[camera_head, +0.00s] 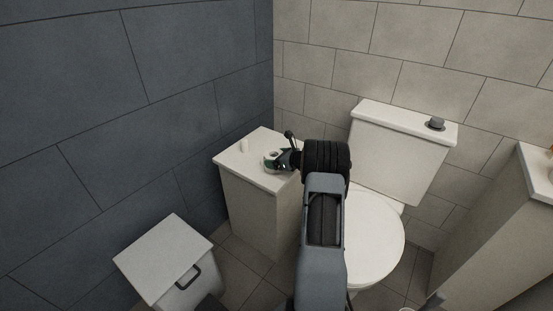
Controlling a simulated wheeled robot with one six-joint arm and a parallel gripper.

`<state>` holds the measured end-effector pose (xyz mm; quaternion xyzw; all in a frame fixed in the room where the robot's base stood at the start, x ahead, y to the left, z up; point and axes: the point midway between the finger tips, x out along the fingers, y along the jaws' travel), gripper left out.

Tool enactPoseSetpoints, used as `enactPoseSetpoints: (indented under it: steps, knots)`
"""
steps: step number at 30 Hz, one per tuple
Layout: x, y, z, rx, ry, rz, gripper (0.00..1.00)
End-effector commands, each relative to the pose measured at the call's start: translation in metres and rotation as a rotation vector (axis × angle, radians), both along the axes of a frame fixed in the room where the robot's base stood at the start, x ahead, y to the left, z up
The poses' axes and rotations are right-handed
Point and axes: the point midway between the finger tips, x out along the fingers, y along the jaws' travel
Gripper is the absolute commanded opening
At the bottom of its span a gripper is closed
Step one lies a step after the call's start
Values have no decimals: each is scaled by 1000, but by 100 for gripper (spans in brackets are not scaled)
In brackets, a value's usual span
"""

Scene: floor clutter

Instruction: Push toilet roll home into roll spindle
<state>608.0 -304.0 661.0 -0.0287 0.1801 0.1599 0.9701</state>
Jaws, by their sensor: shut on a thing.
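My gripper (280,162) is over the white top of a small cabinet, pointing left. It is shut on a small white and dark green round thing, which looks like the toilet roll (270,157). The fingers cover part of it, and I cannot tell whether it touches the cabinet top. A thin dark piece with a knob (289,135) sticks up just behind the fingers. I cannot tell whether it is the roll spindle or part of my gripper. No other spindle is clear in this view.
A lidded white bin (165,258) stands at lower left. The toilet (375,240) is to the right, its cistern (395,150) against the tiled wall. A counter stands far right.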

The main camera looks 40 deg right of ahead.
Motion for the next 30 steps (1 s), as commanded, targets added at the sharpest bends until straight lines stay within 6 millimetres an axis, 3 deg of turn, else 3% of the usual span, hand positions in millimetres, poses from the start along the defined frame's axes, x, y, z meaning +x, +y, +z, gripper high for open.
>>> enactPoseSetpoints:
  steps: [5, 6, 10, 20, 30]
  knots:
    - [0, 0, -5, 0, -1, 0, 59]
    - [0, 0, -5, 0, -1, 0, 88]
    - [0, 0, -4, 0, -1, 0, 100]
    - [-6, -3, -1, -2, -1, -2, 100]
    - [-63, -23, 23, 0, 0, -5, 100]
